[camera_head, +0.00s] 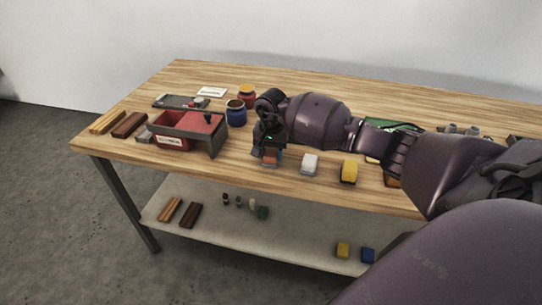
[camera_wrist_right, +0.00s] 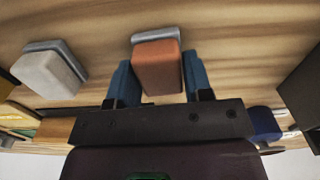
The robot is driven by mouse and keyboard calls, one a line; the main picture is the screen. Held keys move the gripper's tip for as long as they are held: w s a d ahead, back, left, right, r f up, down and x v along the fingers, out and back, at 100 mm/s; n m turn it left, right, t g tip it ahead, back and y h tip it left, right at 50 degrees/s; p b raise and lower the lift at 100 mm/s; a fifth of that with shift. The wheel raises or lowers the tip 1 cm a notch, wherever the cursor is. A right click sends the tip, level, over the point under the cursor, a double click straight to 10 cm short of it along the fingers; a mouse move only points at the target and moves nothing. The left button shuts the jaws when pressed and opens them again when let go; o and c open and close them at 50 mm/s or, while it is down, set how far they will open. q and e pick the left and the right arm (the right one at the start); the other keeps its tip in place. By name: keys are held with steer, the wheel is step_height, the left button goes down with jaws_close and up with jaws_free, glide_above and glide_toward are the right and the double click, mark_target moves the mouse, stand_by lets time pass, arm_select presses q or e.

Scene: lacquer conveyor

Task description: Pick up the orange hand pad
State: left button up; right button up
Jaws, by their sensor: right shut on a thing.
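The orange hand pad (camera_wrist_right: 157,66) has a grey strip along one edge. In the right wrist view it sits between the two blue fingers of my right gripper (camera_wrist_right: 160,80), which is shut on it. In the head view the orange pad (camera_head: 269,161) shows just below my right gripper (camera_head: 268,152), low at the table's front edge area. I cannot tell whether it touches the tabletop. The gripper hides its upper part. My left gripper is not in view.
A white pad (camera_head: 309,164) and a yellow pad (camera_head: 349,171) stand to the right on the wooden table (camera_head: 130,145). A red and grey box (camera_head: 178,136), a blue jar (camera_head: 236,114) and an orange-red jar (camera_head: 247,95) stand to the left. A lower shelf (camera_head: 290,243) holds several items.

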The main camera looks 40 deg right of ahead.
mark_target(271, 152)
step_height(271, 152, up, 20)
stand_by(0.6)
steer(key=shift+o, duration=1.3)
steer(key=shift+c, duration=1)
